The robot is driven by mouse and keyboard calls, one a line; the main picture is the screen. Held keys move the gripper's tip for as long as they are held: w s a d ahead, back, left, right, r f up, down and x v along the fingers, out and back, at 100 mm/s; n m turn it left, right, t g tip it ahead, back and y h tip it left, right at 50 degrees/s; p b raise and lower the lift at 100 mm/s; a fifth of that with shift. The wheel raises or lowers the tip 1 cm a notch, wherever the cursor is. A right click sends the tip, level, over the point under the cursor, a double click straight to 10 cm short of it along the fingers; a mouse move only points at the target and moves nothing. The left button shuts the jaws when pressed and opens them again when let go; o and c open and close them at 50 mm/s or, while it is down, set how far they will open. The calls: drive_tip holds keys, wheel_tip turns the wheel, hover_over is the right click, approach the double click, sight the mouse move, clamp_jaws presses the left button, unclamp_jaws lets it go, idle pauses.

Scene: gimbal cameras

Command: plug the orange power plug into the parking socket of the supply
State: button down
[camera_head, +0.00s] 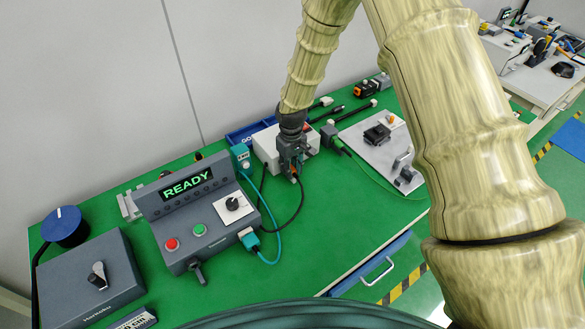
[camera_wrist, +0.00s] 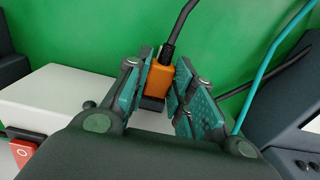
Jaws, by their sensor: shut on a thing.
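The orange power plug (camera_wrist: 160,78) sits between the two teal finger pads of my gripper (camera_wrist: 162,92) in the wrist view, with its black cable rising from it. My gripper is shut on the plug. In the head view my gripper (camera_head: 293,168) is at the front of the white supply box (camera_head: 268,146), and a bit of orange shows at its fingers. The supply also shows in the wrist view (camera_wrist: 62,95), with a red switch (camera_wrist: 22,152). The parking socket cannot be made out; whether the plug touches it is hidden by my gripper.
The grey panel reading READY (camera_head: 200,215) stands left of the supply, with a teal connector (camera_head: 241,155) and cable nearby. A metal plate with fixtures (camera_head: 375,140) lies to the right. Black cables lie behind. The green table (camera_head: 330,225) is clear in front.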

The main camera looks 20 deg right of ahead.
drive_tip(key=shift+w, duration=0.15)
drive_tip(key=c, duration=1.1)
unclamp_jaws()
drive_tip(key=shift+c, duration=0.2)
drive_tip(key=shift+r, duration=0.1)
wheel_tip(320, 180, up, 12)
